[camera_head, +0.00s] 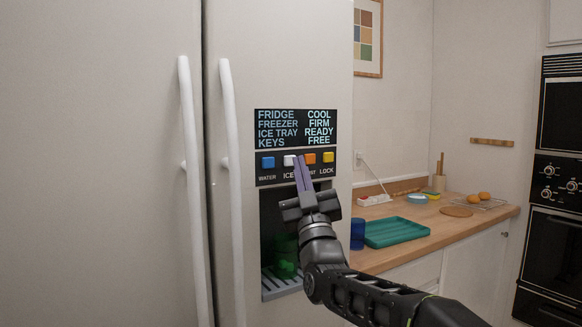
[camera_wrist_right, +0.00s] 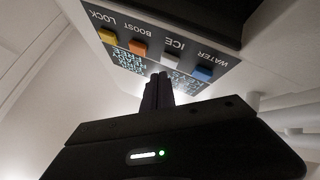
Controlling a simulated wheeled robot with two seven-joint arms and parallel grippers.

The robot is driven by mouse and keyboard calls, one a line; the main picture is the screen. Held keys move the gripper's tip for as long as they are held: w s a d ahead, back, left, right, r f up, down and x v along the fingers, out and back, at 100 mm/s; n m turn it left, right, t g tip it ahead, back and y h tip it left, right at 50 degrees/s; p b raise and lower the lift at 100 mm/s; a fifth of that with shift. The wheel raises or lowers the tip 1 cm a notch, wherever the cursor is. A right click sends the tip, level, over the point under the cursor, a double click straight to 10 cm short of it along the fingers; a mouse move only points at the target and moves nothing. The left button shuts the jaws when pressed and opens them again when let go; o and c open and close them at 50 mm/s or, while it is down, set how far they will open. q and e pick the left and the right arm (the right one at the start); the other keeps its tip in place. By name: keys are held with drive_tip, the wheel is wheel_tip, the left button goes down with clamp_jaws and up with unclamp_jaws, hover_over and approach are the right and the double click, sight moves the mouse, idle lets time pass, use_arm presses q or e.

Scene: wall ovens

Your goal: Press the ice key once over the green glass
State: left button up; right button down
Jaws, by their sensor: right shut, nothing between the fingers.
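The white ice key (camera_head: 289,160) sits on the fridge's dispenser panel between the blue water key (camera_head: 267,162) and the orange boost key (camera_head: 310,158). It also shows in the right wrist view (camera_wrist_right: 170,58). My right gripper (camera_head: 299,160) is shut and empty. Its fingertips are at the panel, just right of the ice key in the head view; I cannot tell whether they touch it. The wrist view shows the fingertips (camera_wrist_right: 158,80) near the panel. The green glass (camera_head: 284,262) stands in the dispenser bay below, partly hidden by my right gripper. My left gripper is out of view.
The yellow lock key (camera_head: 328,157) is at the panel's right end. The display (camera_head: 296,128) reads ice tray ready, keys free. The fridge handle (camera_head: 232,180) stands out at left. A counter with a teal tray (camera_head: 396,231) and blue cup (camera_head: 357,234) is at right.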

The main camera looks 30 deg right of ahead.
idle(0.3)
drive_tip(key=s+b, duration=0.4)
drive_tip(key=s, duration=0.1)
idle(1.0)
